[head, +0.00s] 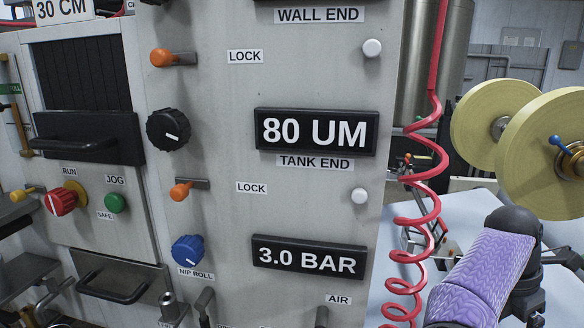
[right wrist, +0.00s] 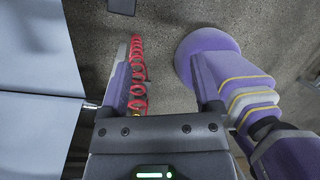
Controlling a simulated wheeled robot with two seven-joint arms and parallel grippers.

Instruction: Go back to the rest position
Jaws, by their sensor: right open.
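In the right wrist view my right gripper (right wrist: 161,52) is open, its two fingers spread wide over a grey floor. No object is held between them. A red coiled hose (right wrist: 137,75) shows along the inner side of the left-hand finger; I cannot tell whether it touches. In the head view a purple-sleeved part of my arm (head: 474,275) is at the lower right, and its gripper cannot be made out clearly there. My left gripper is in neither view.
A grey control panel (head: 225,110) with knobs, black displays and orange levers fills the head view's middle and left. The red hose (head: 424,172) hangs at its right edge, near my arm. Yellowish rolls (head: 545,125) stand at right. A pale surface (right wrist: 40,65) borders the wrist view's left.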

